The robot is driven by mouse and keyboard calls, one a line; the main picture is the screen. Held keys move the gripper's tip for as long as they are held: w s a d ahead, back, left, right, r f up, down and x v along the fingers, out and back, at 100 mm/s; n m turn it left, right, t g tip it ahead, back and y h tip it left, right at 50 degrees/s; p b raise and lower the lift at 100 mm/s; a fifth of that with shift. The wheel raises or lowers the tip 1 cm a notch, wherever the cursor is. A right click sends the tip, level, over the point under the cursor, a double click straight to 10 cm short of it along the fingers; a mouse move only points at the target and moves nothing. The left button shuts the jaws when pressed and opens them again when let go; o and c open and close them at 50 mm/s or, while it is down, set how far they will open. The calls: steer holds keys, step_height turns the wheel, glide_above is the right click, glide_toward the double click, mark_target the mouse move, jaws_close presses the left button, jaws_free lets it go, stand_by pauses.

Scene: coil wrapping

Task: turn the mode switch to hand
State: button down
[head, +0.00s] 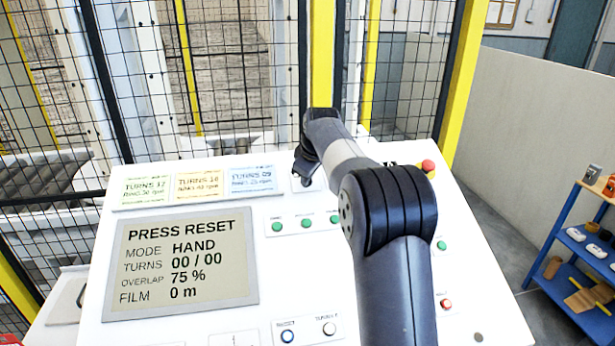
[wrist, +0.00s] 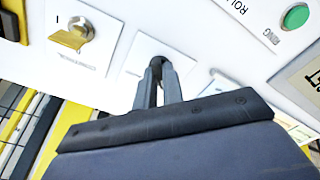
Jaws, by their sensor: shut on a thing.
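My gripper (head: 306,172) reaches down to the upper part of the sloping white control panel (head: 480,290). In the wrist view my gripper (wrist: 158,72) is shut on a small dark switch knob (wrist: 160,61) on a square white plate. The fingers cover most of the knob, so its pointer and labels cannot be read. The display (head: 182,262) reads PRESS RESET, MODE HAND, TURNS 00 / 00, OVERLAP 75 %, FILM 0 m.
A key switch with a yellow tag (wrist: 70,38) is beside the knob's plate. Several green buttons (head: 277,227), a red mushroom button (head: 428,166) and three note cards (head: 200,184) are on the panel. A mesh fence (head: 235,70) with yellow posts stands behind.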

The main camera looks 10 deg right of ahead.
steer(key=c, duration=1.5)
jaws_free()
steer(key=b+v, duration=0.2)
steer(key=v, duration=0.8)
steer(key=shift+s+r, duration=0.15)
steer(key=shift+r, duration=0.25)
steer(key=shift+f, duration=0.15)
steer(key=p+x, duration=0.2)
steer(key=x, duration=0.8)
steer(key=shift+w+f, duration=0.2)
steer(key=shift+f, duration=0.15)
steer(key=shift+r, duration=0.1)
